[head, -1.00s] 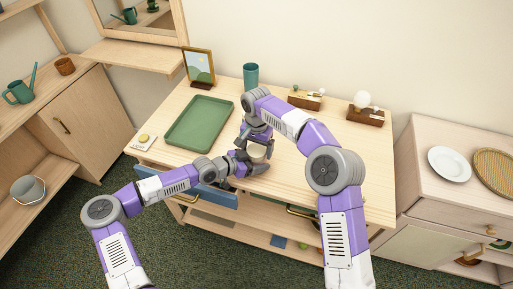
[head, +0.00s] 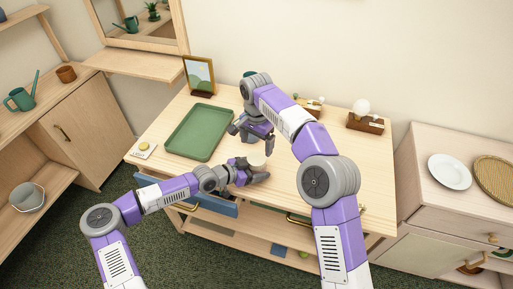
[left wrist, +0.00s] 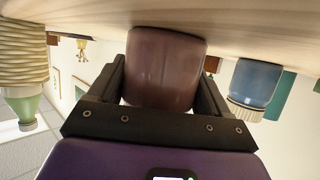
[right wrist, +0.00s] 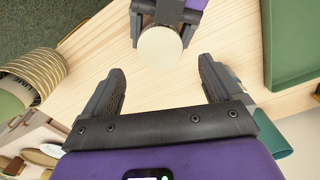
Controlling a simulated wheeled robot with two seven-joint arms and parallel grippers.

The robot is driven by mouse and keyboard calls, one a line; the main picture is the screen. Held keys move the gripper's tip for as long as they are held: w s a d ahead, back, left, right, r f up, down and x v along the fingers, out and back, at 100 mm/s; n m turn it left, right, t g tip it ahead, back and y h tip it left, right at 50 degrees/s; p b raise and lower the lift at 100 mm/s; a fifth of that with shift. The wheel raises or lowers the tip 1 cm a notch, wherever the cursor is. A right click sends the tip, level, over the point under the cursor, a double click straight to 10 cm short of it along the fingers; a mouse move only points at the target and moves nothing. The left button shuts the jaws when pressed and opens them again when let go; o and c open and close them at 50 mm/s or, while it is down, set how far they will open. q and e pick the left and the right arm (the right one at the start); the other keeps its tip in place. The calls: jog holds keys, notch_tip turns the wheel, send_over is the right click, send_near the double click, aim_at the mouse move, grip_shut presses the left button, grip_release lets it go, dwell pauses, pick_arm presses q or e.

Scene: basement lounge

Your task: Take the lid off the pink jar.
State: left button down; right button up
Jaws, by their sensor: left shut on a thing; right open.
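The pink jar (left wrist: 166,65) shows dull brownish pink between the fingers of my left gripper (head: 246,170), which is shut on its body at the front of the tabletop. Its pale round lid (right wrist: 160,52) is on top, and also shows in the head view (head: 257,159). My right gripper (right wrist: 160,80) is open and empty. In the head view it (head: 253,139) is above and behind the jar, apart from the lid. In the right wrist view the lid lies beyond the open fingertips, not between them.
A green tray (head: 176,145) lies left of the grippers. A blue jar with a pale lid (left wrist: 256,85) and a striped object (left wrist: 22,55) show in the left wrist view. A picture frame (head: 199,75) and small wooden boxes (head: 365,122) stand at the back. Bare tabletop lies right of the jar.

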aim_at(257, 158)
jog(key=shift+r+m, duration=0.2)
jog(key=shift+m, duration=0.1)
jog(key=shift+f, duration=3.85)
jog(key=c, duration=1.1)
jog(key=shift+n, duration=1.6)
jog(key=o, duration=1.2)
